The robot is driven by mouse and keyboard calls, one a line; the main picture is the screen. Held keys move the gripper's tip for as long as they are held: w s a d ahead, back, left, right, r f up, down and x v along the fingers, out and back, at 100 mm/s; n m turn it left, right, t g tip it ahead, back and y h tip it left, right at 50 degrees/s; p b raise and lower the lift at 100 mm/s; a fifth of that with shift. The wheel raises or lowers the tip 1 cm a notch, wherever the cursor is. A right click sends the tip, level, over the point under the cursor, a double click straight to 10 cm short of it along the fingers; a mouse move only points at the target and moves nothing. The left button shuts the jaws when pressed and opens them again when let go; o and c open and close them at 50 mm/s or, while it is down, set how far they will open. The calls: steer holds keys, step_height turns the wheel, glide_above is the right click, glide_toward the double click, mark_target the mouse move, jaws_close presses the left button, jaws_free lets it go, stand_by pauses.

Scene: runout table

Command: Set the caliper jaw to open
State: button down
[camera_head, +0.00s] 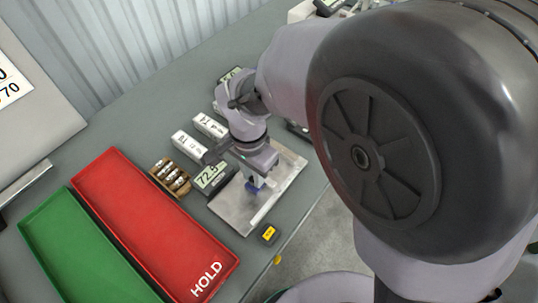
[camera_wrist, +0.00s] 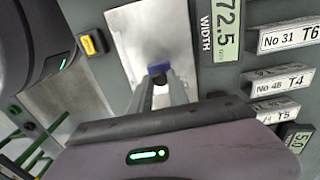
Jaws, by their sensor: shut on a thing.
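The caliper shows as a pale metal plate (camera_head: 235,207) with a small blue piece (camera_head: 252,188), which looks like its jaw. In the wrist view the blue piece (camera_wrist: 158,69) lies at my fingertips, against the plate (camera_wrist: 128,35). My gripper (camera_head: 257,181) points down over the plate, and in the wrist view its fingers (camera_wrist: 161,84) are close together, shut on the blue piece. A display (camera_head: 210,177) beside the plate reads 72.5; in the wrist view the display (camera_wrist: 228,28) is marked WIDTH. The fingers hide part of the piece.
A red HOLD tray (camera_head: 130,200) and a green tray (camera_head: 70,250) lie at the left. A small rack (camera_head: 170,177) and white labelled blocks (camera_head: 187,146) stand beside the display. A black-and-yellow item (camera_head: 268,233) sits near the table edge. My arm covers the right side.

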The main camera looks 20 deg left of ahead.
steer(key=s, duration=0.1)
steer(key=s+a, duration=0.1)
steer(key=shift+s, duration=0.35)
steer(key=c, duration=1.3)
jaws_free()
steer(key=shift+s+a, duration=0.1)
steer(key=shift+a, duration=0.05)
steer(key=shift+o, duration=0.2)
step_height(320, 180, up, 17)
steer(key=p, duration=0.6)
steer(key=shift+r, duration=0.2)
